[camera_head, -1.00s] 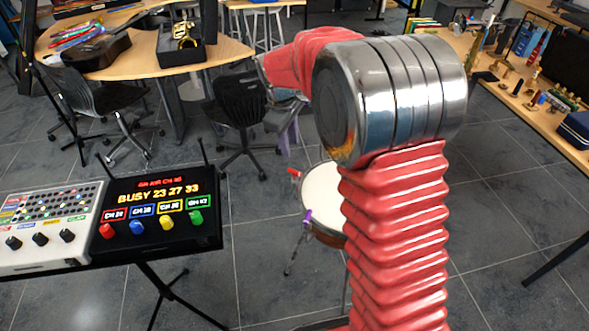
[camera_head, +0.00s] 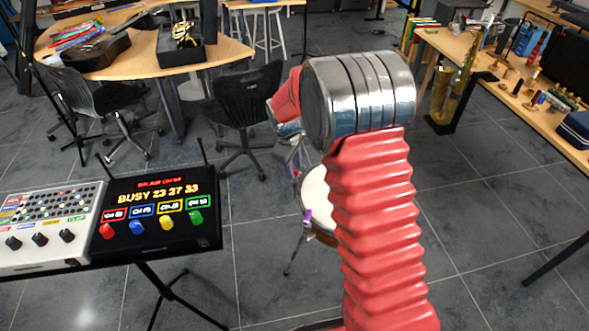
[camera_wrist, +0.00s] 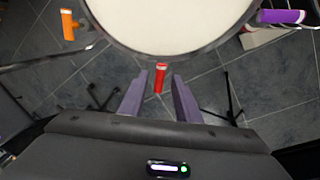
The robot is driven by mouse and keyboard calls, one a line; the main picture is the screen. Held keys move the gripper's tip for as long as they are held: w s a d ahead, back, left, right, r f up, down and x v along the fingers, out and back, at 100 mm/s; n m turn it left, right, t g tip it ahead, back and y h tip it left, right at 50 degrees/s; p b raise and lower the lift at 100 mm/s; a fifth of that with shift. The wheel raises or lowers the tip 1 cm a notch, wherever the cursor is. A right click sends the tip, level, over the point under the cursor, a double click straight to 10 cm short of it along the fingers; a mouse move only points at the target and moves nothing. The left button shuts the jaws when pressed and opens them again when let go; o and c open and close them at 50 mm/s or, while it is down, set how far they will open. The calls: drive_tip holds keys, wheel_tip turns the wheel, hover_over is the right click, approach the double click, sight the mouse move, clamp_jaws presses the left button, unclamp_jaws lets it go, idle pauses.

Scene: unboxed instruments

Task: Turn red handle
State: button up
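The red handle (camera_wrist: 161,78) is a short red peg at the near rim of a drum with a white head (camera_wrist: 165,20) in the wrist view. My gripper (camera_wrist: 160,75) is open, with its two purple fingers apart on either side of the red handle in the picture. I cannot tell whether the handle is within finger depth; no contact shows. In the head view the drum (camera_head: 316,190) is partly hidden by my arm. My gripper (camera_head: 296,158) is just above its far left side there, mostly hidden.
The drum also has an orange handle (camera_wrist: 68,24) at left and a purple handle (camera_wrist: 281,16) at right. A black console (camera_head: 160,215) with coloured knobs stands on a stand at left. A black chair (camera_head: 247,105) is behind the drum.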

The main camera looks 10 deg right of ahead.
drive_tip(key=shift+w+f, duration=0.1)
drive_tip(key=shift+f, duration=0.55)
drive_tip(key=shift+c, duration=0.3)
drive_tip(key=shift+d, duration=0.1)
clamp_jaws()
